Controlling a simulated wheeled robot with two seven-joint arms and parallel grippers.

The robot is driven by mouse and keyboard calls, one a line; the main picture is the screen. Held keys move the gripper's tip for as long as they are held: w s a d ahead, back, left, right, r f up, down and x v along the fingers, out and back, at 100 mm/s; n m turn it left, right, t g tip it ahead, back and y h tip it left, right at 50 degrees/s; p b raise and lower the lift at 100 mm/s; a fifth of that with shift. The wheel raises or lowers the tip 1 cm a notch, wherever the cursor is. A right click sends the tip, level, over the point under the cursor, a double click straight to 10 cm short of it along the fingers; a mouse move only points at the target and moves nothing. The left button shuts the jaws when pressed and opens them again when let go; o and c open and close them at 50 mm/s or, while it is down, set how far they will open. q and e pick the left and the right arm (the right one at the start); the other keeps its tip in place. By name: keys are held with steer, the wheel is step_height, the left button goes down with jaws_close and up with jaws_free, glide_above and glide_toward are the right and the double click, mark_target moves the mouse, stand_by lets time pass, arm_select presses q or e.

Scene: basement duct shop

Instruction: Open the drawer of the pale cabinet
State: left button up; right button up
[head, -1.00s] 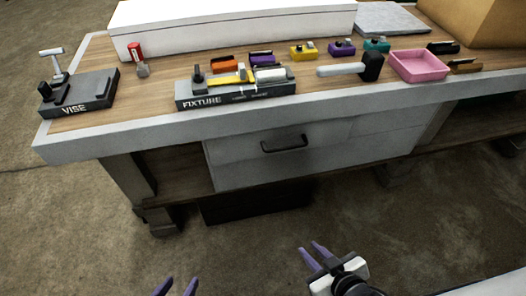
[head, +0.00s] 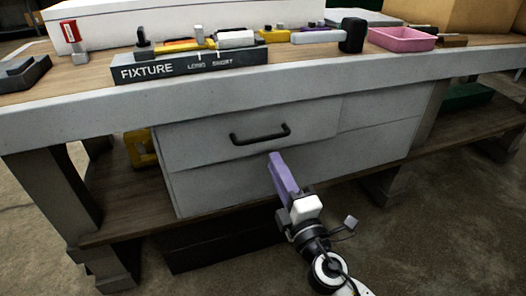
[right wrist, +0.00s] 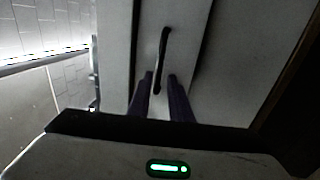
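The pale cabinet (head: 290,172) sits under the bench top. Its upper drawer front (head: 200,143) carries a black bar handle (head: 260,135) and looks closed. My right gripper (head: 277,163) is just below and in front of the handle in the head view, its purple fingers pointing up toward it. In the right wrist view the two fingers (right wrist: 161,95) stand apart, and the handle (right wrist: 162,60) runs lengthwise between and beyond their tips. Whether the tips overlap the handle in depth is unclear. My left gripper is out of view.
The bench edge (head: 200,98) overhangs the drawer. On top are a fixture block (head: 190,67), a pink tray (head: 402,38) and small tools. A lower wooden shelf (head: 130,208) runs beneath the cabinet. The floor in front is clear.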

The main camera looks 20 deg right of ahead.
mark_target(263, 139)
steer(key=w, duration=0.3)
steer(key=w+r, duration=0.1)
steer(key=w, duration=0.2)
steer(key=w+r, duration=0.1)
steer(key=w, duration=0.2)
steer(key=shift+w+a, duration=0.15)
steer(key=shift+w, duration=0.2)
steer(key=shift+f, duration=0.1)
jaws_close()
